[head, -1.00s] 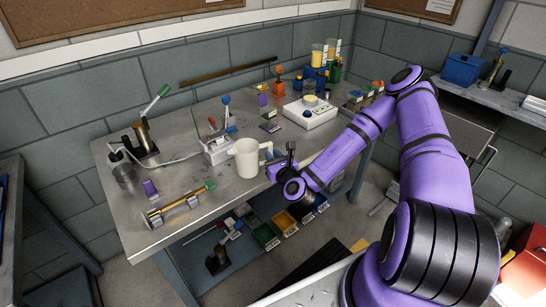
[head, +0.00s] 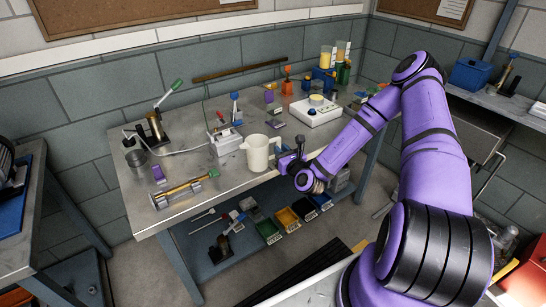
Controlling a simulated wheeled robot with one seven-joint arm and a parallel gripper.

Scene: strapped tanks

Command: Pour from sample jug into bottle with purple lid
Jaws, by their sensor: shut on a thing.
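The cream-white jug (head: 258,154) is upright at the front edge of the steel bench (head: 225,192), its handle side toward my arm. My gripper (head: 279,157) is shut on the jug at its right side; the fingertips are small and partly hidden. I cannot tell whether the jug's base touches the bench top or hangs just above it. Two small purple items show: one at the front left (head: 158,174) and one farther back (head: 269,94). Both are too small for me to tell which, if either, is a bottle with a purple lid.
A clear cylinder with brass and green ends (head: 186,190) lies front left. A device with a white base (head: 226,140) stands just behind the jug. A white scale (head: 317,111) sits back right. Another bench (head: 18,200) stands at left.

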